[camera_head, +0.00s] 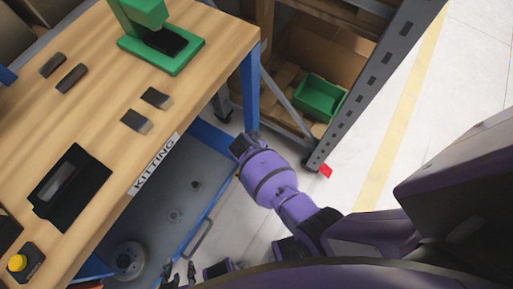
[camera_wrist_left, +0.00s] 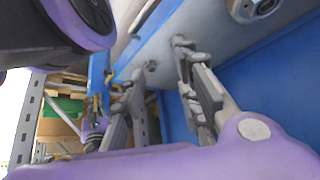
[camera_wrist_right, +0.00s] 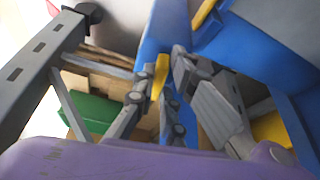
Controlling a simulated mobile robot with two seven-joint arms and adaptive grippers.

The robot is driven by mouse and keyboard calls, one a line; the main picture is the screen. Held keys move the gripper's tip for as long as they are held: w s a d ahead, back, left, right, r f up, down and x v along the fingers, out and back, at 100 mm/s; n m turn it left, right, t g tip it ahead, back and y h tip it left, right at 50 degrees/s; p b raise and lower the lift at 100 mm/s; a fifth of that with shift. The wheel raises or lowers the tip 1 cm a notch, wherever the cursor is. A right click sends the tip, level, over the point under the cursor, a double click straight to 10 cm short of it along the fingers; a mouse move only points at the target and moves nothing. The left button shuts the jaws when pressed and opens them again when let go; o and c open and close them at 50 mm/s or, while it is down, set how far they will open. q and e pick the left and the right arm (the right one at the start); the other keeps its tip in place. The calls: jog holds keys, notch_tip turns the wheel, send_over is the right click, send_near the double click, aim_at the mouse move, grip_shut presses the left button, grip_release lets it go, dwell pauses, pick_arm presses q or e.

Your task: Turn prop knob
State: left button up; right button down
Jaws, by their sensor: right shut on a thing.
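In the right wrist view my right gripper (camera_wrist_right: 162,72) is closed around a small yellow piece (camera_wrist_right: 158,78) in front of a blue bar (camera_wrist_right: 150,45). I cannot tell for certain that this piece is the prop knob. In the head view the right gripper is hidden beyond my purple arm, by the table's blue side. My left gripper (camera_wrist_left: 158,62) has its fingers apart with nothing between them, under a grey panel (camera_wrist_left: 215,45). Its fingers also show at the bottom edge of the head view (camera_head: 180,275).
The wooden table (camera_head: 100,80) with the KITTING label carries a green fixture (camera_head: 165,50), dark plates and a yellow button box (camera_head: 22,262). A grey lid-like panel (camera_head: 160,205) with blue edges lies beside it. A shelf post (camera_head: 372,85) and green bin (camera_head: 320,97) stand behind.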

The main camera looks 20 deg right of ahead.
jog(key=shift+w+a+f+m+g+h+b, duration=0.1)
jog(key=shift+a+m+g+h+b, duration=0.1)
jog(key=shift+m+b, duration=0.3)
jog(key=shift+w+a+f+m+g+h+b, duration=0.1)
jog(key=shift+m+g+b, duration=0.15)
jog(key=shift+m, duration=0.45)
jog(key=shift+r+m+g+b, duration=0.1)
jog(key=shift+m+g+b, duration=0.15)
jog(key=shift+m+b, duration=0.5)
jog(key=shift+w+m, duration=0.15)
jog(key=shift+m, duration=0.4)
jog(key=shift+r+h, duration=0.1)
jog(key=shift+h, duration=0.2)
jog(key=c, duration=1.8)
grip_release()
